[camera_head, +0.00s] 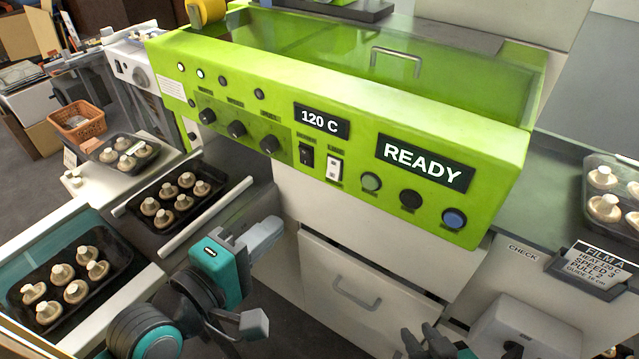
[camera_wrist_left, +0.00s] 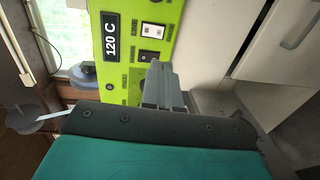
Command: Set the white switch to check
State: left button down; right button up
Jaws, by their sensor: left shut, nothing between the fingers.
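The white switch (camera_head: 334,168) is a rocker on the green machine's front panel, right of a black switch (camera_head: 306,153). My left gripper (camera_head: 268,235) is shut and empty, below and left of the switches, apart from the panel. Its fingers (camera_wrist_left: 160,85) show in the wrist view just beyond the black switch's side. My right gripper (camera_head: 430,347) is only partly in view at the bottom edge; its jaw state is unclear.
The panel also has a "120 C" display (camera_head: 321,121), a "READY" display (camera_head: 425,163), several black knobs and three round buttons. A drawer (camera_head: 350,285) is below. Mushroom trays (camera_head: 110,255) stand left, and a film card (camera_head: 597,270) lies right.

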pick_arm(q)
jog(key=shift+d, duration=0.1)
jog(key=b, duration=0.1)
send_near(332, 177)
jog(key=x, duration=0.5)
jog(key=shift+w+d, duration=0.15)
jog(key=shift+w, duration=0.05)
jog(key=shift+w+d+f, duration=0.1)
jog(key=shift+w+d, duration=0.3)
jog(key=shift+w, duration=0.2)
pick_arm(e)
jog(key=shift+w+a+f, duration=0.1)
jog(key=shift+w+a, duration=0.1)
jog(key=shift+a, duration=0.15)
pick_arm(q)
jog(key=shift+w+d+f+b, duration=0.1)
jog(key=shift+f+b, duration=0.2)
jog(key=shift+b, duration=0.35)
jog(key=shift+r, duration=0.25)
pick_arm(e)
jog(key=shift+f, duration=0.35)
pick_arm(q)
jog(key=shift+p, duration=0.3)
pick_arm(e)
jog(key=shift+s+r, duration=0.1)
jog(key=shift+r, duration=0.05)
